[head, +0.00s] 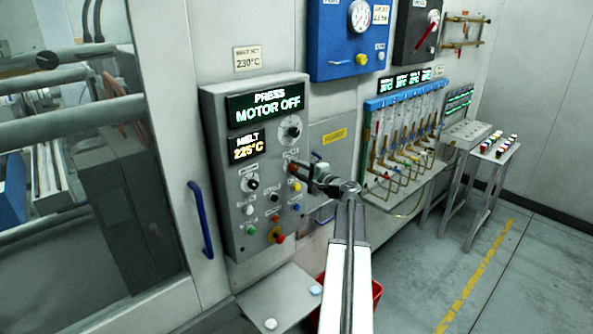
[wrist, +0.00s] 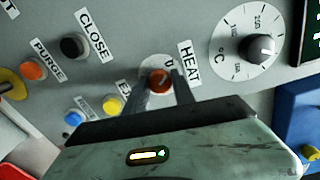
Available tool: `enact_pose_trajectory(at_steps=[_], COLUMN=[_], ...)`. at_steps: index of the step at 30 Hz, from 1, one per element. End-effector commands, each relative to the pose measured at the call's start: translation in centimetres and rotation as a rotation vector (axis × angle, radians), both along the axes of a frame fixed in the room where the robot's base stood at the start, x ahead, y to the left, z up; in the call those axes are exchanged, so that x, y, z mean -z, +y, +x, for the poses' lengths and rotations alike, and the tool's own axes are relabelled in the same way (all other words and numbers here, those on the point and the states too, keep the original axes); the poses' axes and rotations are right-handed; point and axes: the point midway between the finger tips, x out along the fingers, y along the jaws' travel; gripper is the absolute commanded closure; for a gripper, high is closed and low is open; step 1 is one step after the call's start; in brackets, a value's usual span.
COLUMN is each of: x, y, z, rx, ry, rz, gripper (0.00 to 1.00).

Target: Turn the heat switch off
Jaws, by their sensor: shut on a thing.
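The heat switch (wrist: 160,79) is an orange-red knob on a pale round plate, beside the HEAT label (wrist: 189,61) in the wrist view. My gripper (wrist: 160,88) has one finger on each side of the knob and is shut on it. In the head view my gripper (head: 299,172) reaches the right side of the grey control panel (head: 218,140), where an orange-red spot of the switch (head: 292,168) shows at the fingertips. The switch's pointer and most of its position marks are hidden or too small to read.
A dial (wrist: 262,48) marked °C sits right of the switch in the wrist view. A black CLOSE button (wrist: 75,46), an orange PURGE button (wrist: 33,69) and yellow and blue buttons are close left. The panel displays read PRESS MOTOR OFF (head: 266,105) and MELT 225°C (head: 247,148).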

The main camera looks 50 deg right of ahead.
Motion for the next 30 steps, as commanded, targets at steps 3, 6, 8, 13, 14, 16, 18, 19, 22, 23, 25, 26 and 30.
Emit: enact_pose_trajectory(at_steps=[3, 6, 8, 13, 14, 16, 18, 19, 22, 23, 25, 26, 30], x=[-0.1, -0.1, -0.1, -0.1, -0.1, -0.1, -0.1, -0.1, -0.1, -0.1, -0.2, -0.2, -0.3], y=[0.0, 0.0, 0.0, 0.0, 0.0, -0.1, 0.0, 0.0, 0.2, 0.2, 0.3, 0.4, 0.5], z=[0.1, 0.1, 0.1, 0.0, 0.0, 0.0, -0.2, -0.5, -2.1, -2.8, -4.2, -4.8, -7.0], rx=[-0.001, 0.0, -0.001, 0.0, 0.0, 0.0, 0.001, 0.001, 0.003, 0.003, 0.003, 0.003, 0.002], ry=[-0.003, -0.004, -0.003, -0.002, -0.002, -0.002, -0.001, -0.001, -0.002, -0.002, -0.002, -0.002, -0.002], rz=[0.002, 0.002, 0.002, 0.002, 0.002, 0.002, 0.002, 0.002, 0.002, 0.002, 0.002, 0.002, 0.002], gripper=[1.0, 0.67, 0.5, 0.48, 0.48, 0.48, 0.48, 0.48, 0.48, 0.48, 0.48, 0.48, 0.48])
